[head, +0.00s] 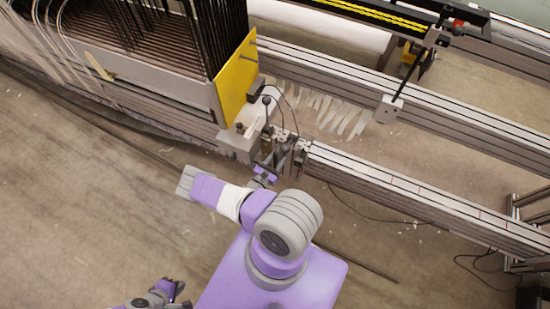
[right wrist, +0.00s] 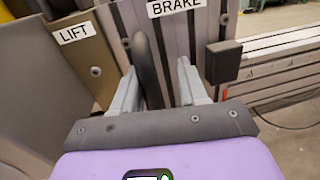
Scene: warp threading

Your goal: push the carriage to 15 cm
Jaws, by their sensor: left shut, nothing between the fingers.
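The carriage (head: 285,150) is a dark metal block with levers on the near rail (head: 400,190), just right of the yellow plate (head: 238,82). My right gripper (head: 266,173) is at the near side of the carriage. In the right wrist view, my right gripper (right wrist: 158,68) has its two grey fingers apart, one on each side of a dark upright lever (right wrist: 147,65). I cannot tell if either finger touches it. Signs reading LIFT (right wrist: 75,33) and BRAKE (right wrist: 177,6) are on the carriage. My left gripper (head: 176,291) is shut and empty at the bottom left, away from the machine.
Thin red marks cross the near rail to the right. White strips (head: 340,115) hang between the rails. The loom frame (head: 150,75) with dark rods fills the upper left. Bare concrete floor (head: 90,200) lies in front, with a thin cable and rod.

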